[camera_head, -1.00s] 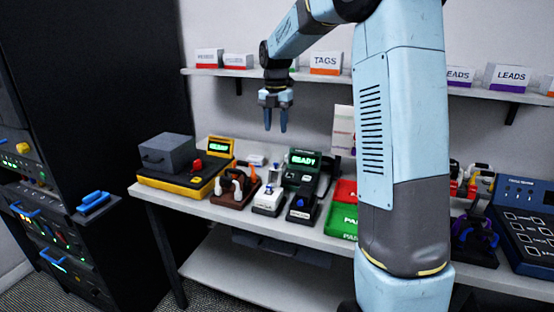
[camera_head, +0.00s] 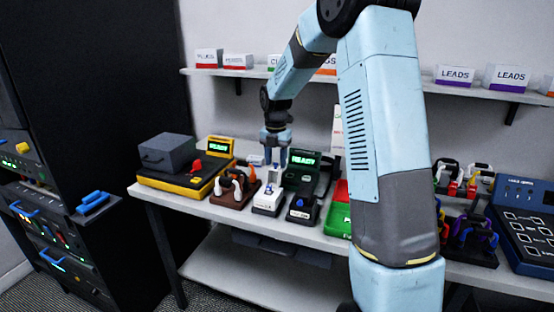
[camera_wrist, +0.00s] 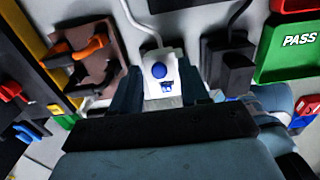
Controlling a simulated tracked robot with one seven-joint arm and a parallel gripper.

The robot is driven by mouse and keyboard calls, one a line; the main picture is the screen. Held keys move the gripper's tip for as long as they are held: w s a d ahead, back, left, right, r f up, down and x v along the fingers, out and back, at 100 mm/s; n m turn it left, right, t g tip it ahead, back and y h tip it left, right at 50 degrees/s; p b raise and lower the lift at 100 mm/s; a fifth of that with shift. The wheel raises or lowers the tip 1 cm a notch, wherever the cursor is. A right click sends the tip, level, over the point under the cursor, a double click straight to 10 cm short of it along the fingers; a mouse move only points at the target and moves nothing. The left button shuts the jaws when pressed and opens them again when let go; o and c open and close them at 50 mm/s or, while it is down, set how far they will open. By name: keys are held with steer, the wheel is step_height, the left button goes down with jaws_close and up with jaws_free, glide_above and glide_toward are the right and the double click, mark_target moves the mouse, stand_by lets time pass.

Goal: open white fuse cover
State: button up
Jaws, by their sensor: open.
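The white fuse box (camera_head: 267,201) stands on the table between a brown cable stand and a black box. In the wrist view the white fuse box (camera_wrist: 161,70) shows a round blue button and a small blue mark, with a white cable leaving its far end. My gripper (camera_head: 276,160) points down just above the box. In the wrist view its dark fingers (camera_wrist: 165,92) stand apart on either side of the box's near end, with nothing clearly held. The near end of the box is partly hidden by my gripper. The cover looks closed, though its edge is hard to make out.
The brown stand (camera_head: 235,190) with orange and white cables is close on the left. The black box (camera_head: 301,212) with a blue knob is close on the right. A green READY tester (camera_head: 301,172) stands behind. Green PASS tray (camera_wrist: 290,48) lies further right.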

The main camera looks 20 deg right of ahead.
jaws_close()
stand_by(0.4)
